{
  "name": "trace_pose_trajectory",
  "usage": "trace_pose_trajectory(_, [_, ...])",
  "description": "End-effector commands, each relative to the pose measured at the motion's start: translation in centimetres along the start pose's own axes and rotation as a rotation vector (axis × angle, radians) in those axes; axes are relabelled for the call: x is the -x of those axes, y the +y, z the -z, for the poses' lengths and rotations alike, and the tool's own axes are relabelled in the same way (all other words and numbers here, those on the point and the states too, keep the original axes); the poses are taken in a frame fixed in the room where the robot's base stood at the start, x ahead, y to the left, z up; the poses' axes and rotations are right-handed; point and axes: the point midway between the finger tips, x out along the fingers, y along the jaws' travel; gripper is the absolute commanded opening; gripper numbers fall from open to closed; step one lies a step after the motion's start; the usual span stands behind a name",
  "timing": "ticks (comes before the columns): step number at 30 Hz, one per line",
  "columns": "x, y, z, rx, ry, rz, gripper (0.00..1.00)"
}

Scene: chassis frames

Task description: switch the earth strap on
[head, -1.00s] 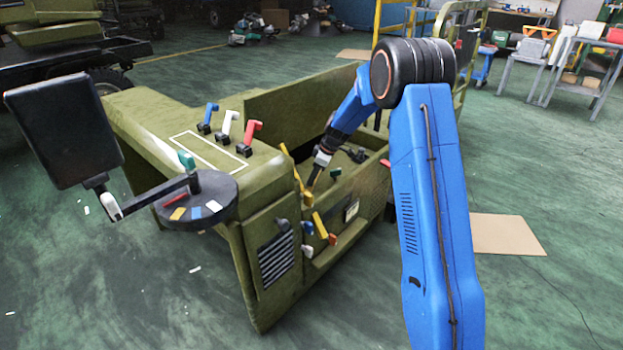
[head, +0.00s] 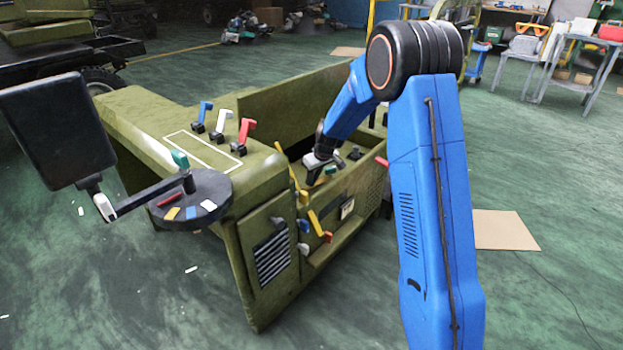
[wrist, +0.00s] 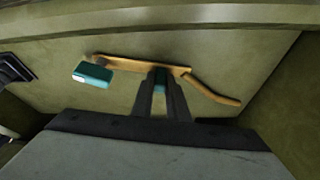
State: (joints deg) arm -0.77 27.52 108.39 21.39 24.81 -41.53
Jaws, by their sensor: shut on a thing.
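In the wrist view a flat brass-coloured strap (wrist: 130,63) lies against an olive surface. I take it as the earth strap, though no label shows. A teal block (wrist: 92,74) sits by its left end, and a bent brass piece (wrist: 215,91) slopes down from its right end. My gripper (wrist: 161,88) is shut on a small teal grip (wrist: 160,77) at the strap's right part; the fingers hide most of it. In the head view my gripper (head: 311,178) is down inside the open bay of the olive chassis (head: 130,110), and the strap cannot be made out.
Blue, white and red levers (head: 246,130) stand on the chassis top. Yellow handles (head: 315,222) and small knobs line the bay's front side. A round black tray (head: 217,188) and a dark screen (head: 58,130) are at the left.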

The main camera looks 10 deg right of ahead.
Motion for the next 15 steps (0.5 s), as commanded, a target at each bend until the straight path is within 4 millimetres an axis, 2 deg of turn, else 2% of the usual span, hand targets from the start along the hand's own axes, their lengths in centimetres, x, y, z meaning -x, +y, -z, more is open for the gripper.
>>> trace_pose_trajectory(15, [0.06, 0.02, -0.19, -0.037, -0.001, -0.015, 0.00])
